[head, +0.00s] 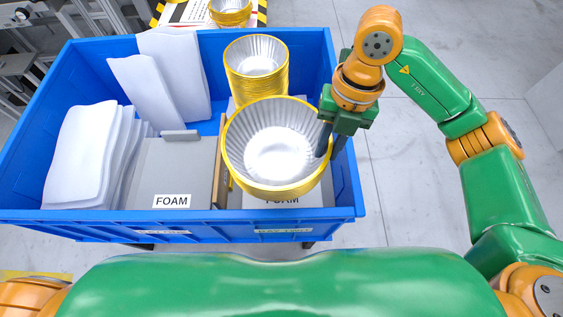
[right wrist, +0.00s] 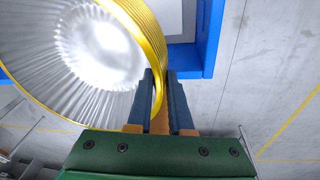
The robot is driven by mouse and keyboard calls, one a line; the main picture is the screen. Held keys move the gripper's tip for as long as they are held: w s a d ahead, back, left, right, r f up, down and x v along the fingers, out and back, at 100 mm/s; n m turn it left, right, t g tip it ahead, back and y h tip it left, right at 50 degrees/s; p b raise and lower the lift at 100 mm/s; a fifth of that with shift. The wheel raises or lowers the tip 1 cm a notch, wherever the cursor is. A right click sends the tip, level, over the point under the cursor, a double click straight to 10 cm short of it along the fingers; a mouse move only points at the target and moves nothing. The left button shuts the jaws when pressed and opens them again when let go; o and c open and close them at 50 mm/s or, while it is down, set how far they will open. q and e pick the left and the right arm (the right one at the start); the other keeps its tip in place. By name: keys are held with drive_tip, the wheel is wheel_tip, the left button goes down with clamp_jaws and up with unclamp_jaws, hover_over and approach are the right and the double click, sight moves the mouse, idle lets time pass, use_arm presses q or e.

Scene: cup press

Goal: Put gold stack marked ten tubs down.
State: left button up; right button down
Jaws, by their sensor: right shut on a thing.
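A gold stack of fluted tubs (head: 277,150), silver-white inside, is held above the right part of a blue bin (head: 100,219). My right gripper (head: 328,143) is shut on its right rim; in the right wrist view the two dark fingers (right wrist: 160,95) pinch the gold rim of the stack (right wrist: 150,45). A second gold stack (head: 256,68) stands behind it in the bin. A third gold stack (head: 230,12) is at the top of the head view, outside the bin. No ten mark is readable on any stack. My left gripper is not in view.
The bin also holds white foam sheets (head: 80,155) at the left and a grey box lid marked FOAM (head: 175,170). A brown divider (head: 219,160) stands between the halves. Yellow-black striped edging (head: 261,14) borders the far surface. Grey floor is clear at the right.

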sight(314, 166)
drive_tip(key=f+m+b, duration=0.1)
drive_tip(key=f+m, duration=0.1)
drive_tip(key=m, duration=0.1)
drive_tip(key=a+f+m+t+b, duration=0.1)
drive_tip(key=f+m+b, duration=0.1)
drive_tip(key=f+m, duration=0.1)
drive_tip(key=f+m+b, duration=0.1)
drive_tip(key=f+m, duration=0.2)
drive_tip(key=m, duration=0.2)
drive_tip(key=shift+w+a+f+t+y+b, duration=0.15)
drive_tip(key=shift+a+t+y+b, duration=0.15)
drive_tip(key=shift+a+t+b, duration=0.1)
wheel_tip(314, 166, down, 9)
drive_tip(key=c, duration=0.8)
unclamp_jaws()
drive_tip(key=shift+d+f, duration=0.1)
drive_tip(key=shift+c, duration=0.2)
wheel_tip(314, 166, up, 12)
drive_tip(key=d, duration=0.2)
drive_tip(key=shift+s, duration=0.25)
drive_tip(key=shift+f, duration=0.1)
